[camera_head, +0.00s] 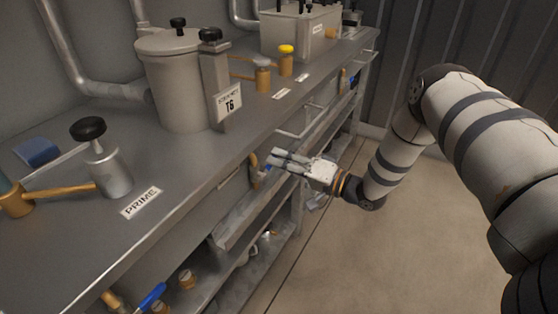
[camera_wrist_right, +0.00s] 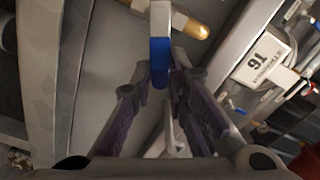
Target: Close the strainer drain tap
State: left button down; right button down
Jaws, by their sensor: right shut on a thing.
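The strainer is a grey lidded cylinder (camera_head: 178,88) on the bench, with a T6 plate (camera_head: 229,103) beside it. Below the bench's front edge is a brass tap (camera_head: 253,170). In the right wrist view its brass body (camera_wrist_right: 182,20) shows at the top, with a blue-sleeved lever (camera_wrist_right: 159,62) pointing towards my gripper. My right gripper (camera_head: 276,158) reaches in from the right at this tap. In the right wrist view its fingers (camera_wrist_right: 165,82) are closed about the lever's blue end. The fingers partly hide the lever in the head view. My left gripper is out of view.
The metal bench top (camera_head: 250,130) runs from lower left to upper right. A PRIME label (camera_head: 141,203) and a black-knobbed fitting (camera_head: 108,165) are at its near end. Another blue-handled tap (camera_head: 152,297) is at lower left. Open floor (camera_head: 370,255) lies right of the bench.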

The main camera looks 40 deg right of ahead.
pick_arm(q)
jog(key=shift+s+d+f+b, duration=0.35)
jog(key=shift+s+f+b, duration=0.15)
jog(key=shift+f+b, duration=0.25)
pick_arm(e)
jog(key=shift+d+f+m, duration=0.1)
jog(key=shift+f+m, duration=0.5)
jog(key=shift+m, duration=0.6)
jog(key=shift+d+f+m, duration=0.1)
jog(key=shift+f+m, duration=0.5)
jog(key=shift+m, duration=0.6)
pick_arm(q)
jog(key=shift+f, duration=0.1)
pick_arm(e)
jog(key=c, duration=1.6)
grip_release()
jog(key=shift+o, duration=0.2)
jog(key=v, duration=1.2)
